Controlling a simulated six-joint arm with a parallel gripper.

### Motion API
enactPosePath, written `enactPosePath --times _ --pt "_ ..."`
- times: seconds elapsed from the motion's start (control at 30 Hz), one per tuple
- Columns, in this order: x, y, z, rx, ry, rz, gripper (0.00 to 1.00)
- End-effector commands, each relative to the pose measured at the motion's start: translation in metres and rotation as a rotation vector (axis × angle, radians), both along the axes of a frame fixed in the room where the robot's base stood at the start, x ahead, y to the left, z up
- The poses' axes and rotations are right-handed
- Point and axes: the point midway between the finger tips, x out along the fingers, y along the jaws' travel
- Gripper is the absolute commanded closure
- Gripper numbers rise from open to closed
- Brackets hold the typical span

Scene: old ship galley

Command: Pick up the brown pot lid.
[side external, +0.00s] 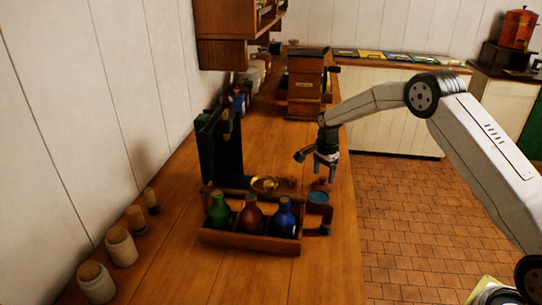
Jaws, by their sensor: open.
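The brown pot lid (321,185) appears as a small reddish-brown round shape on the wooden counter, just behind a small pot with a blue top (318,197). The pot partly overlaps it, and I cannot tell whether the two touch. My gripper (318,161) is open and points down above the lid, with a small gap visible between them. Nothing shows between the fingers. The exact height of the fingers over the lid is hard to judge from this view.
Jars line the left wall. A wooden box (305,84) stands behind.

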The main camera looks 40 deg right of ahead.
Motion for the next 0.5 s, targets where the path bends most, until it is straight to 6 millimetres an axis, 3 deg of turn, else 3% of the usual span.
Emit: enactPosePath --times 0.2,0.5 --pt "0.0 0.0 -0.02 -0.002 -0.003 -0.001 0.22" --pt "0.001 0.0 -0.023 -0.002 -0.004 -0.001 0.22"
